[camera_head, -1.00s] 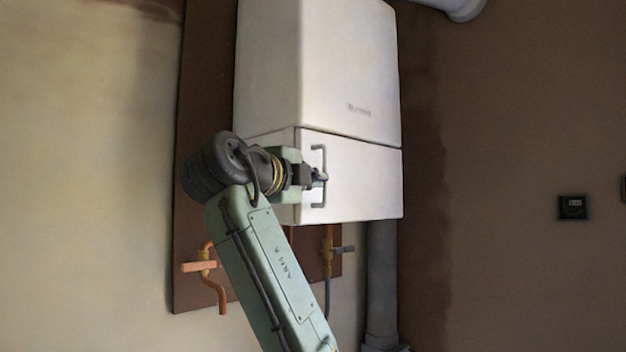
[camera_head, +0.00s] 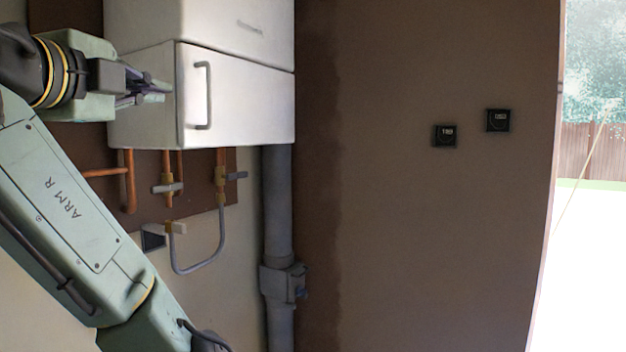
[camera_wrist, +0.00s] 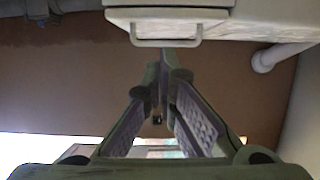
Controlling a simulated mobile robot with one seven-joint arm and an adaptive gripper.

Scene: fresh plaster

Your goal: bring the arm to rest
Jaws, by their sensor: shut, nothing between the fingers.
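My gripper (camera_head: 160,92) is shut and empty in the head view. It points right, in front of the white boiler's lower panel (camera_head: 245,110). Its fingertips are to the left of the panel's grey upright handle (camera_head: 209,95), with a visible gap in the picture. In the wrist view my gripper (camera_wrist: 164,62) has its fingers converging just below the handle (camera_wrist: 165,42). My green arm fills the left of the head view.
Copper pipes with valves (camera_head: 167,188) and a looped grey hose hang below the boiler. A grey drainpipe (camera_head: 278,210) runs down the wall. Two small black wall units (camera_head: 444,136) (camera_head: 498,120) sit on brown plaster. A bright opening (camera_head: 595,250) is at far right.

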